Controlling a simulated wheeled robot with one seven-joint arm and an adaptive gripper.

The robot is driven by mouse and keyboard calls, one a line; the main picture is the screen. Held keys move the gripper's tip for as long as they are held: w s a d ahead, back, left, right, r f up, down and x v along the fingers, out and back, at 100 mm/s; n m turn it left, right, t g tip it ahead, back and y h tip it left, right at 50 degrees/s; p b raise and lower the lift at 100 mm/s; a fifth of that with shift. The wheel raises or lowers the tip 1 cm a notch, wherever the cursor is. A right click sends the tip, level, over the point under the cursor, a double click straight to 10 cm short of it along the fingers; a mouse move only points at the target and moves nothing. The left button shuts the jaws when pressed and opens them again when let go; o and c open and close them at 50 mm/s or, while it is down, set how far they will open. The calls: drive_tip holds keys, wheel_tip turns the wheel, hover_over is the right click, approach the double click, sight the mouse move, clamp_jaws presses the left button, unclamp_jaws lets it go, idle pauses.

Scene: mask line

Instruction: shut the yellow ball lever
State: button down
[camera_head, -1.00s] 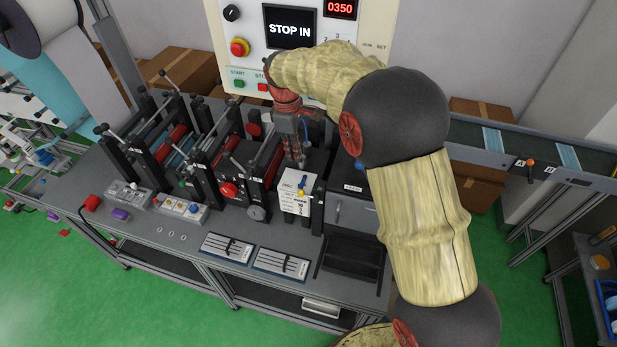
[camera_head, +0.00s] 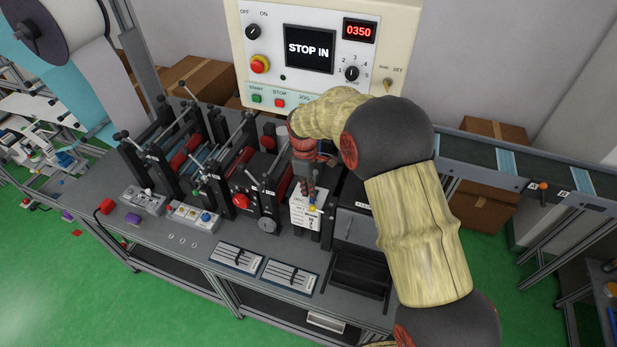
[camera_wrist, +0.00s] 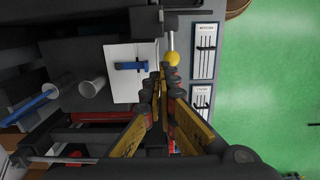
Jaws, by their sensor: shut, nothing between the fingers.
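The yellow ball lever (camera_head: 312,209) is on the front of a white-faced box on the machine bench. In the wrist view its yellow ball (camera_wrist: 172,58) sits at the end of a thin pale rod. My gripper (camera_head: 309,196) reaches down just above the ball in the head view. In the wrist view my gripper (camera_wrist: 163,73) has its fingertips together and empty, right beside the ball; I cannot tell whether they touch it. Part of the box is hidden behind my gripper in the head view.
The white label face (camera_head: 304,217) carries a blue handle (camera_wrist: 130,65) near the ball. Black rollers and uprights stand left of my gripper. A dark bin (camera_head: 358,270) is at right. Two slotted plates (camera_head: 236,258) lie in front. The control panel (camera_head: 335,72) reads STOP IN.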

sight(331, 204)
drive_tip(key=d, duration=0.1)
drive_tip(key=s+d, duration=0.1)
drive_tip(key=d+f+p, duration=0.1)
drive_tip(key=shift+s+d, duration=0.25)
drive_tip(key=shift+d, duration=0.05)
drive_tip(key=shift+d+r, duration=0.1)
drive_tip(key=shift+s+d+r+t+y+b, duration=0.15)
drive_tip(key=shift+d+y+b, duration=0.3)
drive_tip(key=shift+b, duration=0.5)
drive_tip(key=shift+s+d+f+t+y+b, duration=0.15)
drive_tip(key=shift+d+t+y+b, duration=0.1)
drive_tip(key=shift+y+b, duration=0.55)
drive_tip(key=shift+r+b, duration=0.1)
drive_tip(key=shift+b, duration=0.25)
drive_tip(key=y+b, duration=0.1)
drive_tip(key=b, duration=0.2)
drive_tip(key=d+t+y+b, duration=0.1)
drive_tip(key=b, duration=0.2)
drive_tip(key=s+d+y+b, duration=0.1)
drive_tip(key=b, duration=0.2)
drive_tip(key=shift+d+f, duration=0.15)
drive_tip(key=shift+f, duration=0.1)
drive_tip(key=b, duration=0.3)
drive_tip(key=shift+s+d, duration=0.15)
drive_tip(key=shift+d, duration=0.25)
drive_tip(key=b, duration=0.1)
drive_tip(key=d+b, duration=0.1)
drive_tip(key=b, duration=0.1)
drive_tip(key=shift+s+d, duration=0.15)
drive_tip(key=shift+s, duration=0.1)
